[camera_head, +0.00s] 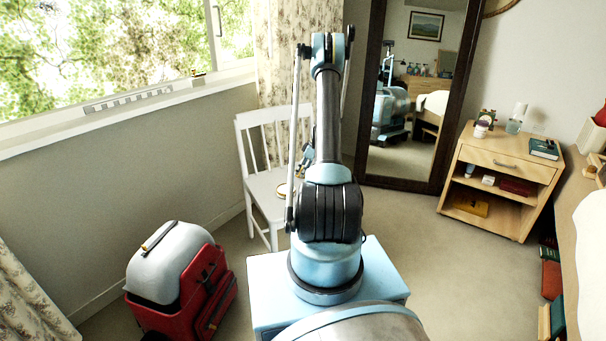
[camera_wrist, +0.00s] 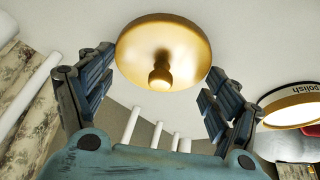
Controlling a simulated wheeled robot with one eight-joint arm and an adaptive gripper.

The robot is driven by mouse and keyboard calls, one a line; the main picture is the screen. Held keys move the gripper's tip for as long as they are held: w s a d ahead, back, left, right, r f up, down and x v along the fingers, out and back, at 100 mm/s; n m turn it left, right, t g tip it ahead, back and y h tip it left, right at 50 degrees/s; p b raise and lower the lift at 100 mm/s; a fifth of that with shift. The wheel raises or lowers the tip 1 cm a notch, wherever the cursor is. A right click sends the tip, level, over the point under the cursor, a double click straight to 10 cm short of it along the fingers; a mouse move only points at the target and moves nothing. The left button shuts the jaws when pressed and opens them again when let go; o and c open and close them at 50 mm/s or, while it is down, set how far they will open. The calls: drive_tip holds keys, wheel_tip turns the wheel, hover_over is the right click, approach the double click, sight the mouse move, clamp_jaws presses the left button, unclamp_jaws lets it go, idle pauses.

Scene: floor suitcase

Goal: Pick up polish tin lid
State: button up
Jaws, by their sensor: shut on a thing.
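The polish tin lid (camera_wrist: 140,40) is a round gold disc with a small knob at its centre, and it shows in the wrist view. My gripper (camera_wrist: 160,66) has a finger on either side of it and is shut on the lid, with the knob facing the wrist camera.
The white chair (camera_head: 258,186) stands before the curtain and the tall mirror (camera_head: 411,110). A red and grey suitcase (camera_head: 190,275) is on the floor at left. A wooden nightstand (camera_head: 505,172) with small items stands at right. Floor between arm and nightstand is clear.

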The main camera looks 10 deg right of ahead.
wheel_tip(320, 180, up, 6)
drive_tip(key=shift+r, duration=0.1)
drive_tip(key=shift+c, duration=0.3)
wheel_tip(320, 180, up, 3)
clamp_jaws()
drive_tip(key=shift+r, duration=0.4)
drive_tip(key=shift+o, duration=2)
unclamp_jaws()
